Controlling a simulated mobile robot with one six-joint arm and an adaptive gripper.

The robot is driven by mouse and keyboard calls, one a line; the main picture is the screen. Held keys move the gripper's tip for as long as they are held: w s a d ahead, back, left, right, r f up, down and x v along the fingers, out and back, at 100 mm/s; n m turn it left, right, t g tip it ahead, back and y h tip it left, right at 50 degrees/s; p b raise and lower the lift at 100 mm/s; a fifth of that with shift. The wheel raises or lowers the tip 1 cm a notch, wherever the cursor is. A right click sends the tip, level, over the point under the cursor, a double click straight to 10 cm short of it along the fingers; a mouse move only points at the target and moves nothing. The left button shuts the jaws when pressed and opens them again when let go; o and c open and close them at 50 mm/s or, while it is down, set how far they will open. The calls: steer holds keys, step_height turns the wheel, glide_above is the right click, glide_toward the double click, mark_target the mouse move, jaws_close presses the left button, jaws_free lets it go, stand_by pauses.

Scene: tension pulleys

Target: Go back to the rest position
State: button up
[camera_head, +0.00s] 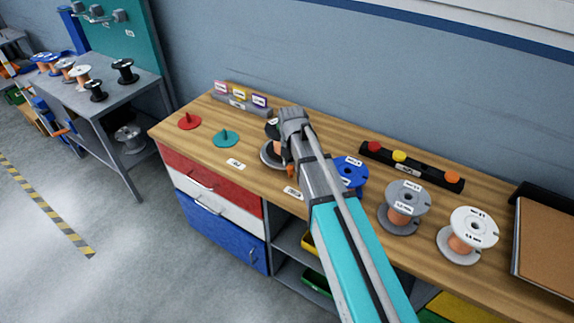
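My teal and grey arm reaches from the lower right up over the workbench. Its end, with my gripper (291,122), is above a spool with a dark top and grey base (269,155). The arm covers much of that spool and hides the fingertips, so I cannot tell whether the gripper is open or holds it. A blue spool (351,173), a grey spool (405,206) and a white spool (469,233) stand in a row to the right.
The wooden workbench (180,148) carries a red spindle plate (189,121), a green one (226,137), a label rack (243,102) and a black strip with coloured knobs (411,166). A black-edged tray (545,245) is at right. A grey table (105,100) with spools stands at left.

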steer(key=shift+o, duration=0.8)
steer(key=shift+s+a, duration=0.1)
steer(key=shift+s, duration=0.05)
steer(key=shift+s, duration=0.1)
